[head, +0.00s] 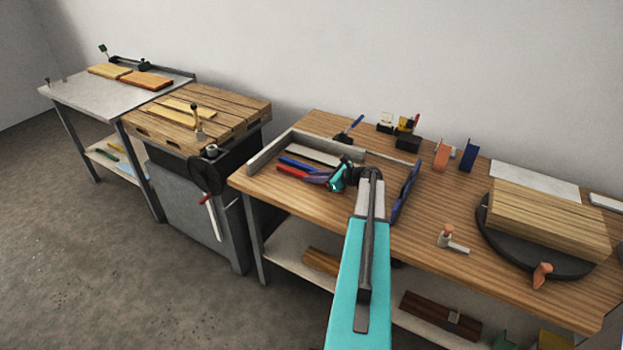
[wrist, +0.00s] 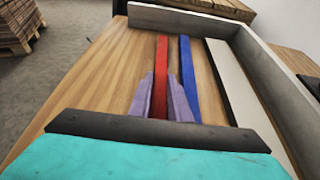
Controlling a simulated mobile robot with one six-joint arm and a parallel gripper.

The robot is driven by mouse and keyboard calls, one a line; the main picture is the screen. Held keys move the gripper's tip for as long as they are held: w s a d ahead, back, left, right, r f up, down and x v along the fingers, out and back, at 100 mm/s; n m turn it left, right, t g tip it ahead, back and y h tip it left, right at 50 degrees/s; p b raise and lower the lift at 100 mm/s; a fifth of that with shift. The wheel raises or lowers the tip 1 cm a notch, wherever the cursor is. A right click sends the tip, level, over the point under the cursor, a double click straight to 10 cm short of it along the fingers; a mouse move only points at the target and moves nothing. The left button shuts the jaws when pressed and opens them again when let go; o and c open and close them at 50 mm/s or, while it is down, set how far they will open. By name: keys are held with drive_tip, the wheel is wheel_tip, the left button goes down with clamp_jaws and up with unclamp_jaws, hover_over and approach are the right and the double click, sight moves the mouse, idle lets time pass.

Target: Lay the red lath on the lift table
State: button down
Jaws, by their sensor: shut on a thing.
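The red lath (head: 291,171) lies along the workbench's left end, inside a low grey fence. In the wrist view the red lath (wrist: 162,62) runs between my purple fingers, its far end near the fence. My gripper (wrist: 161,92) is shut on it; in the head view my gripper (head: 317,177) covers its near part. I cannot tell whether the lath is clear of the bench. A stand with a slatted wooden top (head: 230,108) and handwheel, probably the lift table, stands left of the bench with a pale board on top.
A blue lath (wrist: 188,75) lies close right of the red one, and a white strip (wrist: 228,80) beyond it. The grey fence (head: 264,157) borders them. A blue rail (head: 405,193) stands right of my arm. A grey table (head: 85,92) holds boards at far left.

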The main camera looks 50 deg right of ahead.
drive_tip(key=shift+r, duration=0.15)
wheel_tip(320, 180, up, 10)
drive_tip(key=b, duration=0.2)
idle(0.4)
drive_tip(key=shift+s, duration=0.15)
idle(1.0)
